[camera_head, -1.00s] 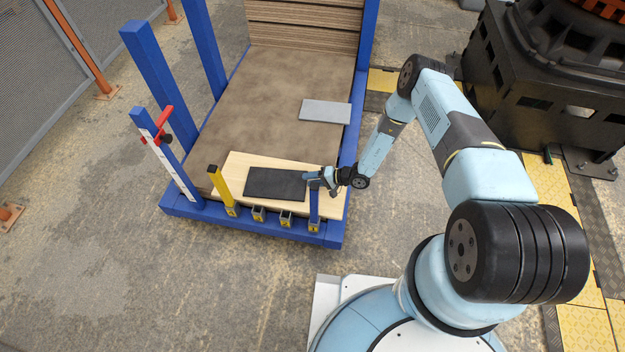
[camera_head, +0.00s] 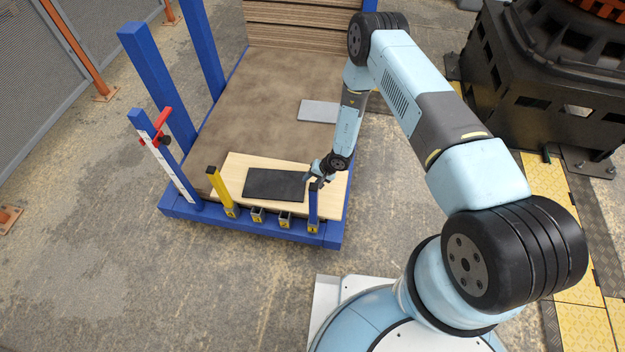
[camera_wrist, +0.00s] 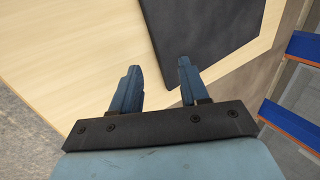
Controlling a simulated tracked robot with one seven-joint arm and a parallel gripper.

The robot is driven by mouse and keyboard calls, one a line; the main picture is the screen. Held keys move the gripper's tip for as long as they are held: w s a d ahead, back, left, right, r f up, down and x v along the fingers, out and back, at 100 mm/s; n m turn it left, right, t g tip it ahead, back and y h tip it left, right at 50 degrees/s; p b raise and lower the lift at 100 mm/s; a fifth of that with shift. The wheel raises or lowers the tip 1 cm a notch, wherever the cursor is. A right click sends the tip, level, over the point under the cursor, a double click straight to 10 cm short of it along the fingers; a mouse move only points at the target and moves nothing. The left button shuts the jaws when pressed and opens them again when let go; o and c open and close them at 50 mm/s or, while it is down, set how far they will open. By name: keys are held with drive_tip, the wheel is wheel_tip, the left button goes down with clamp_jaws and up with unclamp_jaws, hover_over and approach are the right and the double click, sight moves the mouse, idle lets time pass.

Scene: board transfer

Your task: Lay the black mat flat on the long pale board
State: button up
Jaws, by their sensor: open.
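The black mat (camera_head: 274,185) lies flat on the long pale board (camera_head: 238,163) at the front of the blue-framed platform. In the wrist view the mat (camera_wrist: 200,30) shows at the top, with bare pale board (camera_wrist: 75,50) to its left and below. My gripper (camera_head: 313,183) is near the mat's right end in the head view. In the wrist view its two fingers (camera_wrist: 157,76) are apart and empty, with the mat's near corner just beyond them. Its exact height above the board cannot be told.
A grey plate (camera_head: 319,111) lies on the brown sheet (camera_head: 265,100) behind. Several short posts line the front edge, with a yellow post (camera_head: 220,188) at left and a blue post (camera_head: 313,205) close to my gripper. A blue post with a red clamp (camera_head: 164,125) stands at left.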

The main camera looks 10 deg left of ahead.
drive_tip(key=shift+s+d+r, duration=0.1)
drive_tip(key=shift+d+r, duration=0.2)
drive_tip(key=shift+d, duration=0.45)
drive_tip(key=shift+d+r, duration=0.3)
drive_tip(key=shift+d, duration=0.45)
drive_tip(key=o, duration=0.6)
drive_tip(key=shift+c, duration=0.2)
wheel_tip(320, 180, up, 8)
drive_tip(key=d, duration=0.1)
drive_tip(key=shift+d+f, duration=0.2)
